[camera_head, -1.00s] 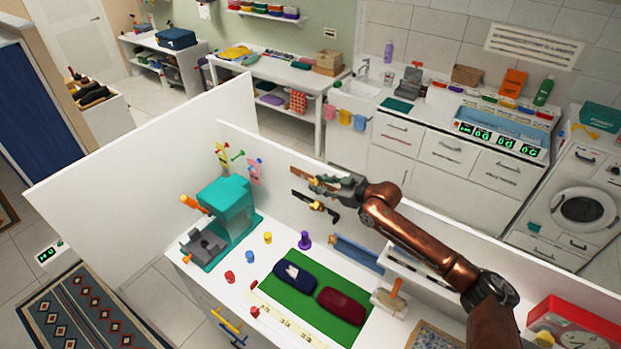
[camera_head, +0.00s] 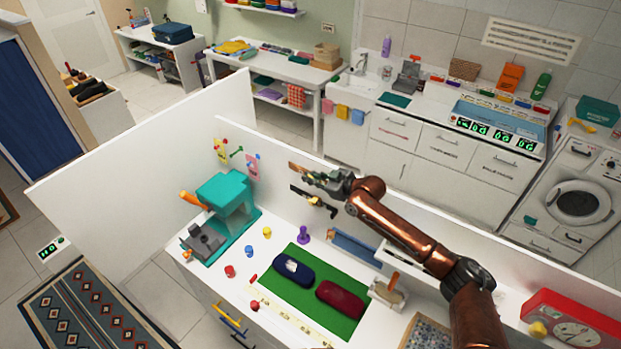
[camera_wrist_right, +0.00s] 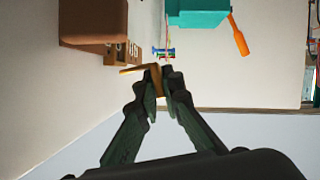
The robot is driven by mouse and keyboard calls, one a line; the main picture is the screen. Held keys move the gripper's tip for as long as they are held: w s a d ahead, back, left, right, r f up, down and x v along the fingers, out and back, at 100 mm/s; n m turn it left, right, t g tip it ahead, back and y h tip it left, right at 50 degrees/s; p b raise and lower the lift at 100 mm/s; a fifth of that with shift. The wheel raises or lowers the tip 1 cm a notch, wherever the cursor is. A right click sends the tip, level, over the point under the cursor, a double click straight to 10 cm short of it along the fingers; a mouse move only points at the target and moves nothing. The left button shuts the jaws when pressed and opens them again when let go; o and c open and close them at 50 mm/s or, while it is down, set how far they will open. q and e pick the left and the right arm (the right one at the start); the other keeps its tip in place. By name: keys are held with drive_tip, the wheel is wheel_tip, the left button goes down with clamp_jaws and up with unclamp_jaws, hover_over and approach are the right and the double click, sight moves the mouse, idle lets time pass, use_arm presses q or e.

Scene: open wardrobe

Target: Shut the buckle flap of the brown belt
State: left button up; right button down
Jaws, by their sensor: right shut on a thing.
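The brown belt (camera_head: 296,167) shows as a short brown strip on the white back panel of the bench, left of my right gripper (camera_head: 308,175). The gripper's fingers cover part of it. In the right wrist view, my right gripper (camera_wrist_right: 158,78) has its fingertips closed on a small tan-brown piece (camera_wrist_right: 156,77), with a thin yellowish bar sticking out to the left. This seems to be the belt's buckle flap; its angle is hard to tell. My left gripper is out of view.
A dark strip with a yellow part (camera_head: 316,201) hangs just below the belt. The panel's top edge runs beneath my right arm.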

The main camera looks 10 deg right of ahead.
drive_tip(key=shift+f, duration=0.1)
idle(0.5)
drive_tip(key=shift+f+n+b, duration=0.1)
drive_tip(key=shift+n+b, duration=0.2)
drive_tip(key=shift+b, duration=0.05)
drive_tip(key=shift+s+a+f+n+t+h+b, duration=0.15)
drive_tip(key=shift+f+n+t+h+b, duration=0.25)
drive_tip(key=shift+f+n+t+b, duration=0.25)
drive_tip(key=f+n+t+b, duration=0.1)
drive_tip(key=n+b, duration=0.1)
drive_tip(key=b, duration=0.2)
drive_tip(key=f+n+t+b, duration=0.1)
drive_tip(key=n+t+b, duration=0.1)
drive_tip(key=n+b, duration=0.1)
drive_tip(key=w+d+f+n+t+h+b, duration=0.1)
drive_tip(key=n+b, duration=0.2)
drive_tip(key=b, duration=0.3)
drive_tip(key=shift+f, duration=0.35)
drive_tip(key=shift+w+d+n+t+b, duration=0.25)
drive_tip(key=shift+n+t+b, duration=0.1)
drive_tip(key=shift+n+b, duration=0.65)
